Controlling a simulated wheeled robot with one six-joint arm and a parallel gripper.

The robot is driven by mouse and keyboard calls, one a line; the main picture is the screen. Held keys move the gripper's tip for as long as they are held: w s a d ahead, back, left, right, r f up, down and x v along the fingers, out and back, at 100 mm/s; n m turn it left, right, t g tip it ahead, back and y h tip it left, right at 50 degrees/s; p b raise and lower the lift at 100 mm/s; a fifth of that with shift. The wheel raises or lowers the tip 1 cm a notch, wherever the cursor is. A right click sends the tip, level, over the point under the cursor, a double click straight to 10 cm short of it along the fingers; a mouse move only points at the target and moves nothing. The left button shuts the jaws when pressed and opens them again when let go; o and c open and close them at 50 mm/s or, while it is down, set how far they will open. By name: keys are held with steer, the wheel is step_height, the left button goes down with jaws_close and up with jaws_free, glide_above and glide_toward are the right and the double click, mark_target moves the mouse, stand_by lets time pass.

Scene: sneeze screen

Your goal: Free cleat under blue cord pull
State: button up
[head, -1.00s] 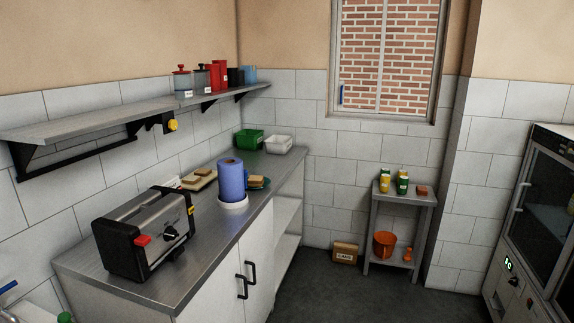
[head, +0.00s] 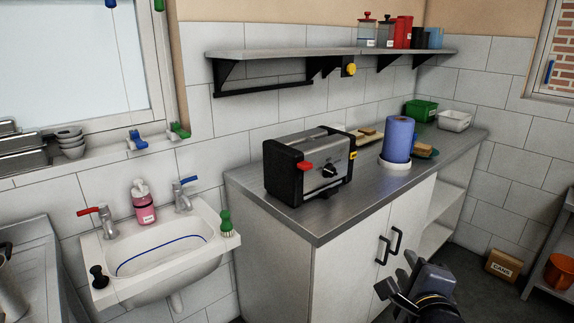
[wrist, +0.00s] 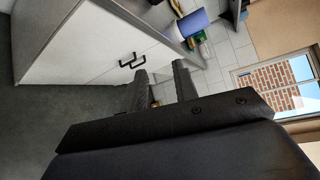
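A blue cord pull (head: 110,3) hangs at the top edge of the head view in front of the left window, cut off by the frame. A green pull (head: 158,5) hangs to its right. On the sill below are a blue cleat-like piece (head: 137,140) and a green one (head: 179,131); they are too small to tell whether anything is wrapped on them. My gripper (head: 398,280) is far to the right, low in front of the counter cabinet. In the wrist view its fingers (wrist: 160,76) are apart with nothing visible held between them.
Bowls (head: 70,142) sit on the sill. A counter (head: 310,222) holds a toaster (head: 309,165) and blue roll (head: 398,140). Dark floor shows at right.

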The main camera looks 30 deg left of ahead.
steer(key=a+m+b, duration=0.1)
steer(key=a+m, duration=0.1)
steer(key=a, duration=0.1)
steer(key=a+f+m+t+y+b, duration=0.1)
steer(key=a+m+b, duration=0.1)
steer(key=a+m, duration=0.1)
steer(key=a+m+t+y+b, duration=0.1)
steer(key=a+m, duration=0.1)
steer(key=a, duration=0.1)
steer(key=shift+w+a+f+b, duration=0.2)
steer(key=shift+w+a+b, duration=0.1)
steer(key=shift+w+a, duration=0.1)
steer(key=c, duration=0.4)
steer(key=a+m+b, duration=0.1)
steer(key=a+m, duration=0.1)
steer(key=s+a+m+t+b, duration=0.1)
steer(key=a+m, duration=0.1)
steer(key=a+m+t+y+b, duration=0.1)
steer(key=a+m, duration=0.1)
steer(key=shift+s+a+f+m, duration=0.1)
steer(key=shift+s+f+m, duration=0.15)
steer(key=shift+m, duration=0.15)
jaws_close()
steer(key=shift+s+a+r+m, duration=0.15)
steer(key=shift+a+r+m, duration=0.1)
steer(key=shift+m, duration=0.15)
